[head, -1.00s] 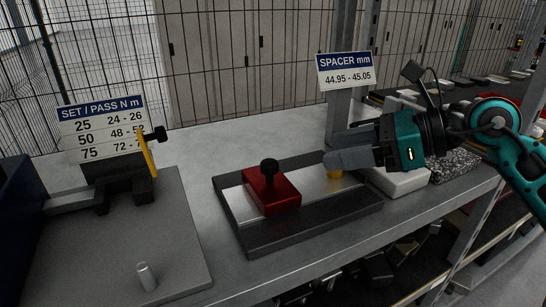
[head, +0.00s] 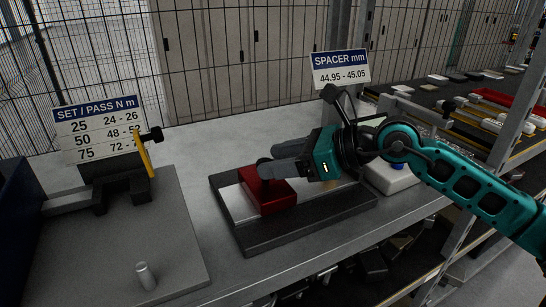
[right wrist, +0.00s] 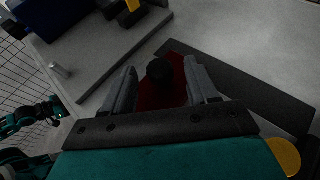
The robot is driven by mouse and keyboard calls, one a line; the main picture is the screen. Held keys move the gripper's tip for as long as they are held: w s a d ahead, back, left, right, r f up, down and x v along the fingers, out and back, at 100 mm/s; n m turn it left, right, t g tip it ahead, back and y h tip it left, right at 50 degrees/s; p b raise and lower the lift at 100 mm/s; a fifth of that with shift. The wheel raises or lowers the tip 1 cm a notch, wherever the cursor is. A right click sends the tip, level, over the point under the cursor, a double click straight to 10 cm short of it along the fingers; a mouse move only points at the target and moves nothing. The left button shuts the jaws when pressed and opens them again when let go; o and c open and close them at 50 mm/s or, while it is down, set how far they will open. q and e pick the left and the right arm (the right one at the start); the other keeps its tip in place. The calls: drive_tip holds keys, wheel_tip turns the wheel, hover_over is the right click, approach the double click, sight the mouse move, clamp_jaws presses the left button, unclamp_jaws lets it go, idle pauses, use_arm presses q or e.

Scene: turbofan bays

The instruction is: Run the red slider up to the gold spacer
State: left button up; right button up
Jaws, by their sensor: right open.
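The red slider (head: 268,196), a block with a black knob (head: 263,164), sits on the bright track of a dark gauge base (head: 300,232). My right gripper (head: 273,169) is open at the slider's knob. In the right wrist view the knob (right wrist: 160,71) stands between the two spread fingers, with no clear grip on it. The gold spacer (right wrist: 284,155) shows at the lower right of the right wrist view. In the head view my right gripper and wrist mostly hide it. A teal arm of mine at the left of the right wrist view is too small to read its jaws.
A spacer sign (head: 341,69) stands behind the base. To the left is a grey plate (head: 110,245) with an upright pin (head: 145,275), a yellow lever (head: 145,155) and a torque sign (head: 98,128). A white block (head: 392,178) is at the right. Bench behind the base is clear.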

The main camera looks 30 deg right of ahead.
use_arm(q)
drive_tip(key=shift+s, duration=0.15)
use_arm(e)
drive_tip(key=shift+x, duration=0.75)
drive_tip(key=shift+c, duration=0.2)
use_arm(q)
drive_tip(key=shift+d+f, duration=0.1)
use_arm(e)
drive_tip(key=c, duration=0.9)
use_arm(q)
drive_tip(key=shift+d, duration=0.1)
